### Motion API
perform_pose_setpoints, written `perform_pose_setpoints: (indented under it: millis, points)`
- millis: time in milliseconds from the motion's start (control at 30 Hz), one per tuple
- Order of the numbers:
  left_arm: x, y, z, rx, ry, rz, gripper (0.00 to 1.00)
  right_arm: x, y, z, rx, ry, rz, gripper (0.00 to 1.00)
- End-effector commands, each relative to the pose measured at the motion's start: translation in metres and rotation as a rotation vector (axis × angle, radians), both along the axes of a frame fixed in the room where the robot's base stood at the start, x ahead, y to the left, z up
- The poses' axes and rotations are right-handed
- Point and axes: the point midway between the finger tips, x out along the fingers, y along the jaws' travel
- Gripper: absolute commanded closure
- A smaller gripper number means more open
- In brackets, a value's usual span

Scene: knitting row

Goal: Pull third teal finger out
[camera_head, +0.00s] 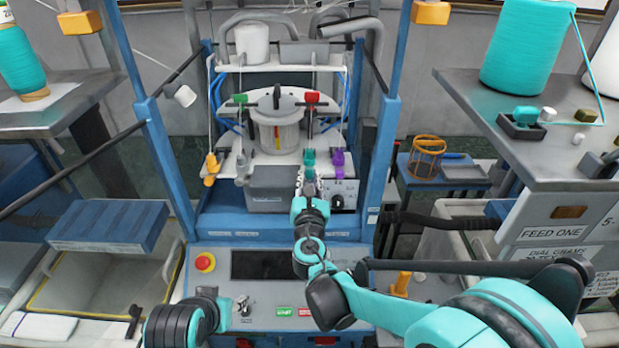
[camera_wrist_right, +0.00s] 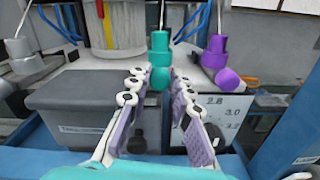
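The teal finger (camera_head: 309,157) hangs third from the left in the row below the round machine head. In the right wrist view the teal finger (camera_wrist_right: 160,50) is upright, with a rounded lower end. My right gripper (camera_head: 309,182) is just in front of and below it. In the right wrist view my right gripper (camera_wrist_right: 157,85) is open, its two lavender-padded fingers on either side of the teal lower end. A gap shows on the right; I cannot tell whether the left finger touches. My left arm shows at the bottom left of the head view; its gripper cannot be made out clearly.
A purple finger (camera_head: 338,162) hangs close on the right, a grey-white one (camera_head: 242,168) and a yellow one (camera_head: 211,168) to the left. A grey box (camera_head: 270,186) stands behind my right gripper. Blue posts (camera_head: 386,150) flank the machine.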

Motion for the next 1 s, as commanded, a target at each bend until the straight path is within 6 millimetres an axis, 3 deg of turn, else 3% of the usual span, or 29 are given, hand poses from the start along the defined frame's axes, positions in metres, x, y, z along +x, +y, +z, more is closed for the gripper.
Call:
perform_pose_setpoints:
  millis: [133, 333, 567, 600, 667, 700, 1000]
  points:
    - [0.0, 0.0, 0.0, 0.0, 0.0, 0.0, 0.58, -0.005, 0.0, 0.0, 0.0, 0.0, 0.001, 1.0]
    - [0.0, 0.0, -0.002, 0.0, 0.0, 0.0, 0.58, -0.031, 0.001, 0.0, 0.0, 0.0, 0.001, 1.0]
    - [0.0, 0.0, -0.002, 0.0, 0.0, 0.0, 0.58, -0.033, 0.0, -0.001, 0.001, 0.001, 0.001, 1.0]
    - [0.0, 0.0, -0.002, 0.0, 0.0, 0.0, 0.58, -0.033, 0.0, -0.001, 0.001, 0.001, 0.001, 0.77]
    - [0.0, 0.0, -0.002, 0.0, 0.0, 0.0, 0.58, -0.033, 0.0, -0.001, 0.001, 0.001, 0.001, 0.61]
    - [0.0, 0.0, -0.002, 0.0, 0.0, 0.0, 0.58, -0.033, 0.0, -0.001, 0.001, 0.001, 0.001, 0.58]
    - [0.0, 0.0, -0.002, 0.0, 0.0, 0.0, 0.58, -0.034, 0.0, 0.0, 0.0, 0.0, 0.0, 0.58]
